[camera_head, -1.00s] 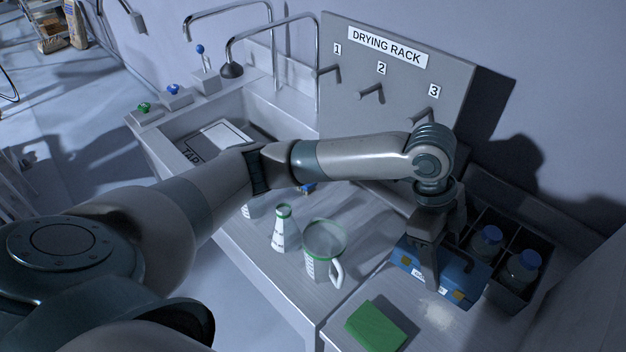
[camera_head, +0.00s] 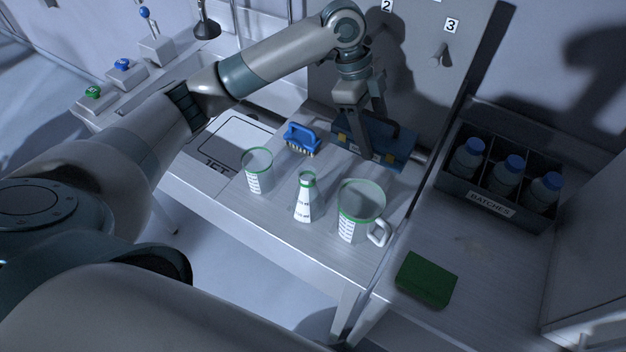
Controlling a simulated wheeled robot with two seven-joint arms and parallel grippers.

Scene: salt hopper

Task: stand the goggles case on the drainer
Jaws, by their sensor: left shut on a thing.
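The goggles case (camera_head: 400,146) is blue with yellow latches and a dark handle. It is at the back of the drainer (camera_head: 285,225), the pale ridged board right of the sink, below the drying rack panel. My left gripper (camera_head: 374,135) reaches down from above and is shut on the case, with one finger across its front. Whether the case's underside touches the drainer I cannot tell. My right gripper is not in view.
On the drainer stand a small beaker (camera_head: 257,172), a conical flask (camera_head: 304,200) and a handled jug (camera_head: 360,212), with a blue brush (camera_head: 301,139) behind. To the right are a green pad (camera_head: 426,280) and a bottle crate (camera_head: 489,205). The drying rack panel (camera_head: 418,75) stands behind.

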